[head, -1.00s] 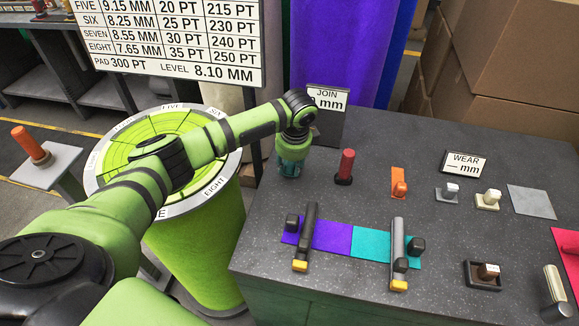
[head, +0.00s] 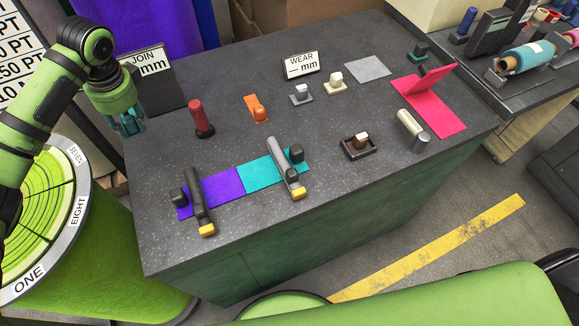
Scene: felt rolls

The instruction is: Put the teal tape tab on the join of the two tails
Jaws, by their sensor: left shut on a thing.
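A purple tail (head: 221,189) and a teal tail (head: 258,175) lie end to end on the grey table, their edges meeting at a straight join. A grey bar clamp with a yellow end (head: 197,205) crosses the purple tail, and another (head: 284,168) crosses the teal tail. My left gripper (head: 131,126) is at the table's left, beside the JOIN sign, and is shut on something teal. This looks like the teal tape tab, but the fingers mostly hide it. An orange tab with a knob (head: 257,109) lies behind the teal tail. My right gripper is out of view.
A red-handled tool (head: 200,119) stands between my left gripper and the tails. The JOIN sign (head: 146,63) and WEAR sign (head: 302,65) stand at the back. A dark tray (head: 361,148) and pink felt (head: 424,101) lie to the right.

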